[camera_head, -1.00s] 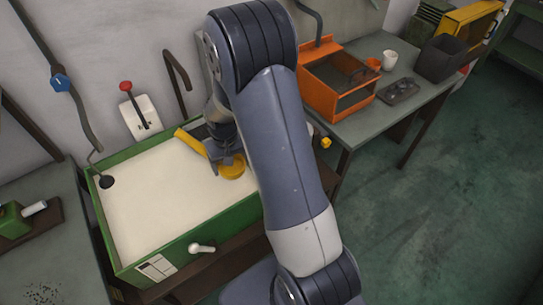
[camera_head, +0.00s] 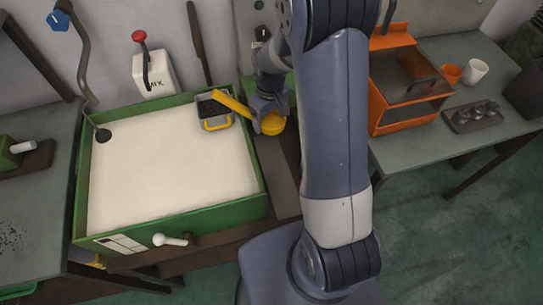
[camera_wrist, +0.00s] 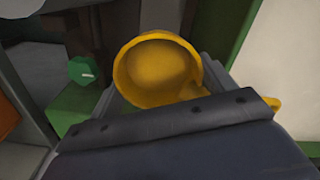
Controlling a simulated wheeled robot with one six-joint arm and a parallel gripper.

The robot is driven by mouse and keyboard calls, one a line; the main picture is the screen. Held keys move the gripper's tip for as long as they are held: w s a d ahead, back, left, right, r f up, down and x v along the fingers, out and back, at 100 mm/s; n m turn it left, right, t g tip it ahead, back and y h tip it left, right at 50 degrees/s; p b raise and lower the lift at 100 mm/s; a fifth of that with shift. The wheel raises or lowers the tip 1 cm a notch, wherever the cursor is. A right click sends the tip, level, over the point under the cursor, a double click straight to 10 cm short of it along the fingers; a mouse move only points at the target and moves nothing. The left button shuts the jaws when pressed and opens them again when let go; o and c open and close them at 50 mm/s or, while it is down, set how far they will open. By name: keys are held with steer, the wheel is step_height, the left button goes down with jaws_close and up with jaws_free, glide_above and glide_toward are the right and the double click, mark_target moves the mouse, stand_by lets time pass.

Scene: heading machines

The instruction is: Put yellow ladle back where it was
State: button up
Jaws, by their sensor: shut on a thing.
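The yellow ladle is held by my gripper (camera_head: 268,106) at the right rear corner of the green vat (camera_head: 262,178). Its round bowl (camera_head: 273,124) hangs just right of the vat's right wall, and its handle (camera_head: 232,105) slants up and left over the vat corner. In the wrist view the bowl (camera_wrist: 160,68) opens towards the camera, just beyond the dark jaw part (camera_wrist: 170,120). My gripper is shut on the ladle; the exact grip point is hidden.
The vat holds white liquid (camera_head: 165,165), with a dark strainer with a yellow handle (camera_head: 217,125) in its rear right corner. A red-knobbed lever (camera_head: 140,37) stands behind. An orange glass-fronted box (camera_head: 408,90) stands on the right table. My arm hides space between.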

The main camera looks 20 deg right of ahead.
mark_target(270, 156)
steer(key=shift+w+f+n+b, duration=0.2)
steer(key=shift+f+n+b, duration=0.15)
steer(key=shift+n, duration=0.45)
steer(key=n+b, duration=0.2)
steer(key=n, duration=0.2)
steer(key=shift+w+r+b, duration=0.1)
steer(key=shift+r+b, duration=0.05)
steer(key=shift+b, duration=0.15)
steer(key=n+b, duration=0.3)
steer(key=n, duration=0.2)
steer(key=shift+a+r, duration=0.1)
steer(key=n+b, duration=0.3)
steer(key=n, duration=0.2)
steer(key=shift+r+n+b, duration=0.15)
steer(key=shift+n+b, duration=0.25)
steer(key=n+b, duration=0.1)
steer(key=n, duration=0.1)
steer(key=n+b, duration=0.1)
steer(key=s+n+b, duration=0.1)
steer(key=n, duration=0.1)
steer(key=shift+a+r+n, duration=0.1)
steer(key=shift+r+n, duration=0.2)
steer(key=shift+r, duration=0.05)
step_height(270, 156, down, 18)
steer(key=shift+r+b, duration=0.1)
steer(key=shift+b, duration=0.65)
